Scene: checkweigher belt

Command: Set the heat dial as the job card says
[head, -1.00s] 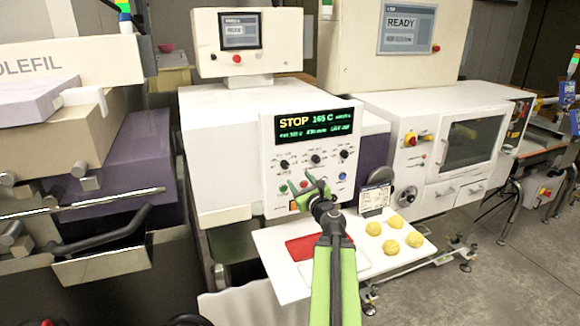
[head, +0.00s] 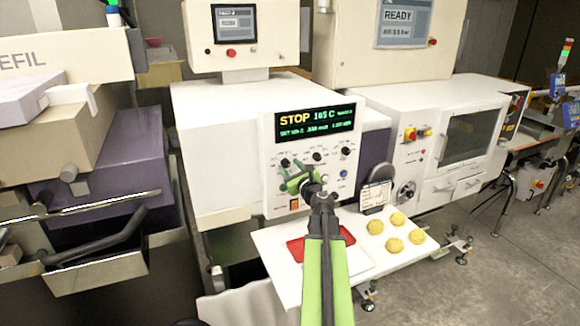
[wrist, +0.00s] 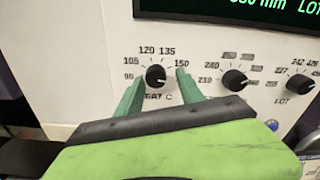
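The heat dial (wrist: 155,76) is a black knob on the white panel, with a printed scale from 90 to 150 around it. Its pointer is too small to read surely. In the head view the dial (head: 285,162) is the leftmost of the upper knobs. My gripper (wrist: 159,82) is open, with one green fingertip on each side of the dial and gaps between. In the head view my gripper (head: 298,180) is in front of the panel, just below the dial. The job card (head: 375,195) stands on the shelf at right; its writing is too small to read.
The display (head: 317,122) above reads STOP and 165 C. Two more black knobs (wrist: 234,80) sit right of the dial, and buttons (head: 343,174) lie below. The shelf (head: 285,280) holds a red pad (head: 297,250) and several yellow lumps (head: 397,219).

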